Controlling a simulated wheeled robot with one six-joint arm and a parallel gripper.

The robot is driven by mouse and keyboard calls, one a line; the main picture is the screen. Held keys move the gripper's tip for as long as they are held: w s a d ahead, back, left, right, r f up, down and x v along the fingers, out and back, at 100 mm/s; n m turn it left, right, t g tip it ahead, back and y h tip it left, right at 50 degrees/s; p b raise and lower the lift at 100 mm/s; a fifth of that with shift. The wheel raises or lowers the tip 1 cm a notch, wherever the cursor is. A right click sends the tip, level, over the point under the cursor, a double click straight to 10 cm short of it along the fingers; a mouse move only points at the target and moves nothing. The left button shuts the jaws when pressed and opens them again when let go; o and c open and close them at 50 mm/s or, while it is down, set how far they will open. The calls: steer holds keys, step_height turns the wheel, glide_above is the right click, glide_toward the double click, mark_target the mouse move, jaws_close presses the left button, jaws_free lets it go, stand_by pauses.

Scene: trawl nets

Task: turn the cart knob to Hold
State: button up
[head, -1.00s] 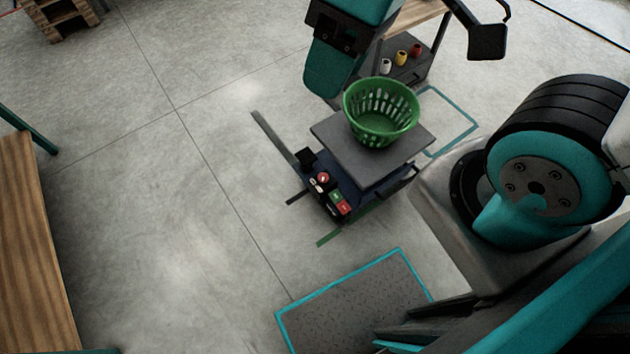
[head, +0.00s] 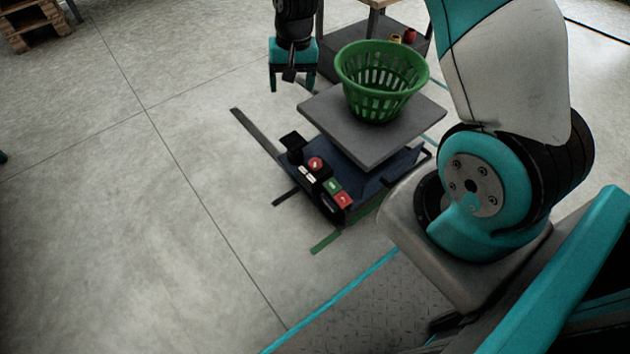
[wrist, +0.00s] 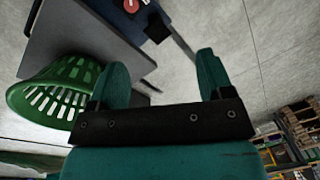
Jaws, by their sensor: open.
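The cart (head: 362,178) is low and dark blue, with a grey raised platform. The red round knob (head: 316,163) sits on its control panel at the near left end, beside a green and a red button. Its pointer setting is too small to read. The knob also shows at the top of the wrist view (wrist: 131,5). My gripper (head: 292,86) hangs pointing down behind and left of the cart, apart from the knob. In the wrist view its two teal fingers (wrist: 160,75) are spread wide with nothing between them.
A green basket (head: 381,82) stands on the grey platform (head: 330,125). A small black box (head: 292,141) rises from the panel next to the knob. A shelf with small coloured spools (head: 409,36) stands behind. The floor to the left (head: 110,240) is clear.

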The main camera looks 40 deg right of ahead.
mark_target(315, 163)
steer(key=d+f+m+b, duration=0.1)
steer(key=f+b, duration=0.3)
steer(key=f, duration=0.8)
steer(key=w+d+f+m+b, duration=0.1)
steer(key=d+f+b, duration=0.3)
steer(key=f, duration=0.7)
steer(key=d+f+m+h+b, duration=0.1)
steer(key=f+b, duration=0.3)
steer(key=f, duration=0.8)
steer(key=shift+w+d+f+g+b, duration=0.1)
steer(key=shift+d+f+g+b, duration=0.1)
steer(key=shift+d, duration=0.2)
steer(key=shift+w+d+f+g+b, duration=0.1)
steer(key=shift+d+f+b, duration=0.1)
steer(key=shift+d, duration=0.2)
steer(key=shift+r, duration=0.1)
steer(key=c, duration=0.9)
steer(key=shift+c, duration=0.2)
